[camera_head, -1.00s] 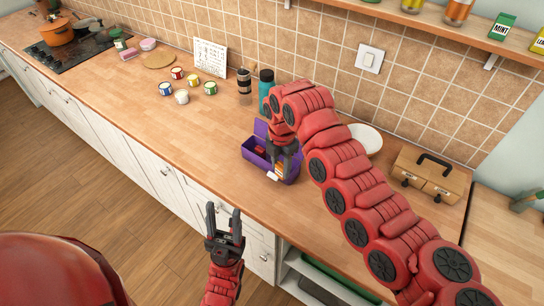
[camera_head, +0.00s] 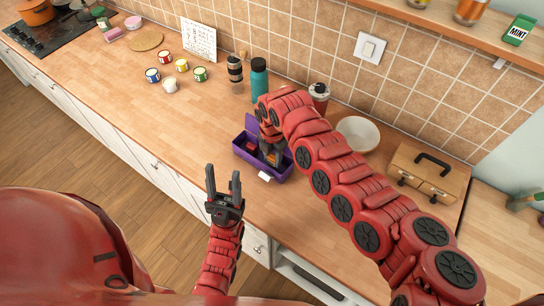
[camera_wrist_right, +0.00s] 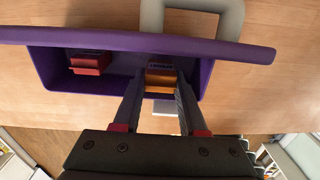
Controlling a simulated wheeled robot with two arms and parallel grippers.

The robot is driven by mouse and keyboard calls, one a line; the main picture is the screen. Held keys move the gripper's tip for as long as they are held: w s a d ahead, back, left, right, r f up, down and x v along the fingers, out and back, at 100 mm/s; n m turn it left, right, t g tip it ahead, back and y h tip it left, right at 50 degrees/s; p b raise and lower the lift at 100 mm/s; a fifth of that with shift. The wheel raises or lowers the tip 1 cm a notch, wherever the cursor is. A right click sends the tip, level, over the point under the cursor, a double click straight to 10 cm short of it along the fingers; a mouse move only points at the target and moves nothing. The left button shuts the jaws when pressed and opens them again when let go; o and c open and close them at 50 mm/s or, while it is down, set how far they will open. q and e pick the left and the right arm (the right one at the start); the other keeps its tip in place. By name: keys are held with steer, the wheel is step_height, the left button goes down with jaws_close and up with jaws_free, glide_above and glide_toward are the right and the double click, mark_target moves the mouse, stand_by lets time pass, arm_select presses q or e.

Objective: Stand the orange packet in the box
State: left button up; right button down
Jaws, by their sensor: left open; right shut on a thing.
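The open purple box (camera_head: 243,152) stands on the wooden counter, its lid raised at the back. My right gripper (camera_head: 271,159) reaches down into the box and is shut on the orange packet (camera_wrist_right: 161,80). In the right wrist view the packet is upright between the fingertips, within the box walls. Its lower end is hidden, so I cannot tell whether it touches the box floor. My left gripper (camera_head: 223,170) is open and empty, in front of the counter edge and left of the box.
A red item (camera_wrist_right: 90,62) lies inside the box, left of the packet in the wrist view. A teal bottle (camera_head: 259,80) and a dark-banded cup (camera_head: 235,74) stand behind the box. A white bowl (camera_head: 358,134) and a wooden caddy (camera_head: 425,172) are right.

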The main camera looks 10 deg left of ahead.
steer(key=shift+f, duration=0.95)
steer(key=shift+f, duration=0.2)
steer(key=shift+c, duration=2.3)
jaws_free()
